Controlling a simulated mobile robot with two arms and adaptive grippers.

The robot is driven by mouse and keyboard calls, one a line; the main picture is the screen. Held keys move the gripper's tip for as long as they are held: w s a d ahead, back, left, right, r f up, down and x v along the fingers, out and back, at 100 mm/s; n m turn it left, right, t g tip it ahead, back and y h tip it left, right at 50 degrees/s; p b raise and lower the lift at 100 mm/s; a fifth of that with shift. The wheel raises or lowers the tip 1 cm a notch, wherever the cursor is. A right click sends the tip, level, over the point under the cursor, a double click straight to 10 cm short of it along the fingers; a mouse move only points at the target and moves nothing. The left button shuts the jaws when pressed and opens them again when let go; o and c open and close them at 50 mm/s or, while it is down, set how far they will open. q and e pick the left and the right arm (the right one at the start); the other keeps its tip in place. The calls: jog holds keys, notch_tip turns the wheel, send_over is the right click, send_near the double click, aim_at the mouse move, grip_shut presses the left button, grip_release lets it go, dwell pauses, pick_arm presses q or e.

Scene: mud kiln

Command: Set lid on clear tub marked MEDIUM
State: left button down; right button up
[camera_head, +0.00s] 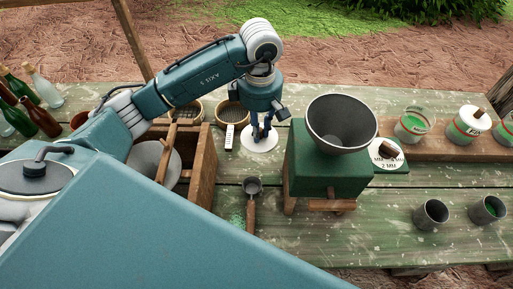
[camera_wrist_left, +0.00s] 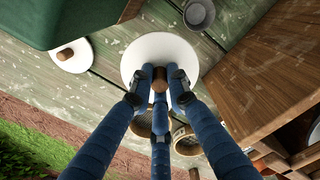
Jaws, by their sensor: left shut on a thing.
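My left gripper (camera_head: 262,134) points down, shut on the brown knob of a round white lid (camera_head: 258,146). In the left wrist view the fingers (camera_wrist_left: 160,82) close around this knob and the white lid (camera_wrist_left: 150,48) spreads beneath them. I cannot tell whether the lid touches the table. A second lid (camera_head: 400,163), white with a brown knob and "2 MM" lettering, lies right of the green grinder. A clear tub (camera_head: 414,124) with green contents stands uncovered on a wooden board; its label is unreadable. Another tub (camera_head: 508,128) is cut off at the right edge. My right gripper is not visible.
The green grinder (camera_head: 318,174) with its grey hopper stands between the held lid and the tubs. A white-topped tub (camera_head: 468,127) sits between the two others. Two metal cups (camera_head: 431,214) are at front right. A scoop (camera_head: 251,205) and wooden box (camera_head: 203,165) are nearby.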

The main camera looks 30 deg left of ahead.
pick_arm(q)
notch_tip(320, 180, down, 5)
jog(key=shift+r+p, duration=0.2)
jog(key=shift+p, duration=0.25)
notch_tip(320, 180, down, 4)
jog(key=shift+w+p, duration=0.15)
jog(key=shift+p, duration=0.25)
notch_tip(320, 180, down, 3)
jog(key=shift+w+f+p, duration=0.1)
jog(key=shift+f+p, duration=0.05)
jog(key=shift+p, duration=0.2)
jog(key=shift+f, duration=0.1)
jog(key=shift+f+b, duration=0.25)
jog(key=shift+b, duration=0.05)
jog(key=c, duration=1.7)
grip_release()
jog(key=shift+r, duration=0.1)
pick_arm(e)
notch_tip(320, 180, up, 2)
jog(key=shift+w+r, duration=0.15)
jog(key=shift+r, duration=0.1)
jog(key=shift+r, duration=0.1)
